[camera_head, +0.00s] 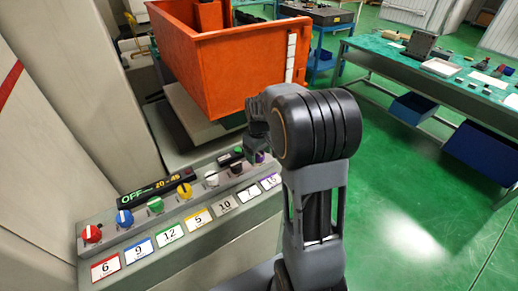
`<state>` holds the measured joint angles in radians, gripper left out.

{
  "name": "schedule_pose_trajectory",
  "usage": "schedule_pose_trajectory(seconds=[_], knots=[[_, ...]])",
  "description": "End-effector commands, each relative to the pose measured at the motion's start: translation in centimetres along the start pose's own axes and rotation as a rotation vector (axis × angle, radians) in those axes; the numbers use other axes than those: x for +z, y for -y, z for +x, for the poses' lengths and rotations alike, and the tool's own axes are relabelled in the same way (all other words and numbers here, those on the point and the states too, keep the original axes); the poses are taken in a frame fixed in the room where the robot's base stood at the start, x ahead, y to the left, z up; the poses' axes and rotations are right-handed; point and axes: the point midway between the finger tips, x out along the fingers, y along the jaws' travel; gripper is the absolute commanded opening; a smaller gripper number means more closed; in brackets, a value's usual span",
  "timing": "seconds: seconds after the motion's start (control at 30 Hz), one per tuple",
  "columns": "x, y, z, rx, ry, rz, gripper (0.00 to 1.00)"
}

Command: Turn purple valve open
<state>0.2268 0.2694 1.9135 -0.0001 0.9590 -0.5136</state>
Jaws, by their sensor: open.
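The purple valve (261,158) is the last knob at the far right end of a row of coloured knobs on a grey control panel (172,258). Only a little of it shows, so its turn angle cannot be read. A purple-edged label (271,181) sits in front of it. My gripper (258,143) points down directly above the purple valve, close to it. The gripper is open; its fingers are small and partly hidden by my arm, and whether they touch the knob cannot be told.
Red (92,234), blue (124,219), green (155,205), yellow (185,191), white (211,179) and black (236,168) knobs line the panel. A dark display (150,193) stands behind them. An orange tank (225,70) rises behind. The green floor (400,215) at right is clear.

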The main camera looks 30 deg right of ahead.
Motion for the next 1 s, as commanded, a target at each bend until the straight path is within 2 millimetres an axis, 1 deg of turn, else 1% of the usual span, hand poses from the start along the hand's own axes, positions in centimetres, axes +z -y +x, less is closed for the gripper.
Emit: schedule_pose_trajectory(seconds=[0.07, 0.17, 0.27, 0.5, 0.7, 0.8, 1.0], knots=[[-0.1, 0.0, -0.4, 0.001, -0.002, 0.000, 0.68], [-0.1, -0.1, -1.5, 0.002, -0.004, 0.000, 0.68], [-0.1, 0.0, -3.4, 0.003, -0.005, 0.000, 0.68], [-0.1, 0.0, -8.4, 0.003, -0.005, 0.000, 0.68], [-0.1, 0.0, -11.6, 0.002, -0.004, 0.000, 0.68], [-0.1, 0.0, -12.7, 0.002, -0.003, 0.000, 0.68], [0.0, 0.0, -13.7, 0.001, -0.002, -0.001, 0.68]])
